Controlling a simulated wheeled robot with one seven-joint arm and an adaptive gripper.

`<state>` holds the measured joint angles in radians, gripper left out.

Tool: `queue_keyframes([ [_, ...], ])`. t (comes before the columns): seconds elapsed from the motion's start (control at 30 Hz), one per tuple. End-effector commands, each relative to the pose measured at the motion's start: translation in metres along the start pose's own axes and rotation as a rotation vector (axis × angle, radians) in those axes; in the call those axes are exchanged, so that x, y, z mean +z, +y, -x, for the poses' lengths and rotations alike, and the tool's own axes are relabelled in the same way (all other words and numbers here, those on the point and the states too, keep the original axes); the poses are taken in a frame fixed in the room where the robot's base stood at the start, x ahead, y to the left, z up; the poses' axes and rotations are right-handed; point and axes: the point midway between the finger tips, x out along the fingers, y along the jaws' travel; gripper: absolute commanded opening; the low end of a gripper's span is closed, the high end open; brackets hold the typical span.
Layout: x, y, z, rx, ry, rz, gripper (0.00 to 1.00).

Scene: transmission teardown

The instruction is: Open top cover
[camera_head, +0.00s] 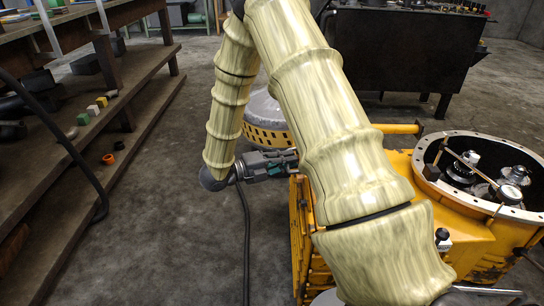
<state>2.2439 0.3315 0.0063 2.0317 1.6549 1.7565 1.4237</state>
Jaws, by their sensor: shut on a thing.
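The yellow transmission housing (465,232) stands at the right, with its round top opening bare and a flat bolt-holed rim (451,193) around it. Shafts and gears (463,165) show inside. A grey domed cover (262,108) with a yellow slotted band is left of the housing, partly hidden behind my arm. My gripper (284,161) is left of the housing, just below and in front of the cover's band. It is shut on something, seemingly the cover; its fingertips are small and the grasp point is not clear. My arm hides the area between cover and housing.
A wooden shelf unit (115,115) with small coloured blocks runs along the left. A dark workbench (405,55) stands at the back. A black cable (246,245) hangs below my gripper. The concrete floor between shelf and housing is clear.

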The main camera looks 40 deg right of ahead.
Motion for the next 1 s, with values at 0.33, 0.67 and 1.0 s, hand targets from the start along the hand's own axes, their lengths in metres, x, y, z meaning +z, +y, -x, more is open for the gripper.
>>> queue_keyframes([
  [0.33,-0.0075,-0.0092,-0.017,0.11,0.014,-0.047,0.0],
  [0.67,-0.0069,-0.0081,-0.0162,0.112,0.012,-0.049,0.15],
  [1.0,-0.0069,-0.0082,-0.0162,0.112,0.012,-0.048,0.32],
])
